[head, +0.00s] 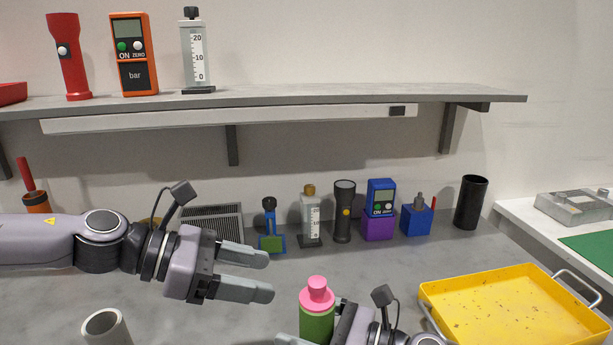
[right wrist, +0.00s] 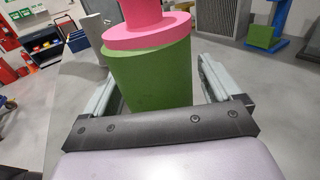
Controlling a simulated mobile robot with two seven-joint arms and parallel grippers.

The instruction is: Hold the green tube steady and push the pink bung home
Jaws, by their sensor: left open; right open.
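The green tube (head: 317,324) stands upright at the bottom middle of the head view, its lower part cut off or hidden. The pink bung (head: 317,294) sits on its top, with a wide collar and a narrower knob; how deep it sits I cannot tell. In the right wrist view the green tube (right wrist: 152,75) and pink bung (right wrist: 147,35) fill the middle. My right gripper (right wrist: 155,85) is open, with a finger on either side of the tube and a gap visible at the right. My left gripper (head: 268,277) is open and empty, left of and above the bung in the picture.
A grey hollow cylinder (head: 106,327) stands at the lower left. A yellow tray (head: 440,301) lies at the right. Along the back stand a torch (head: 343,212), a blue meter on a purple block (head: 378,226), and a black cup (head: 471,202). A shelf (head: 300,97) runs above.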

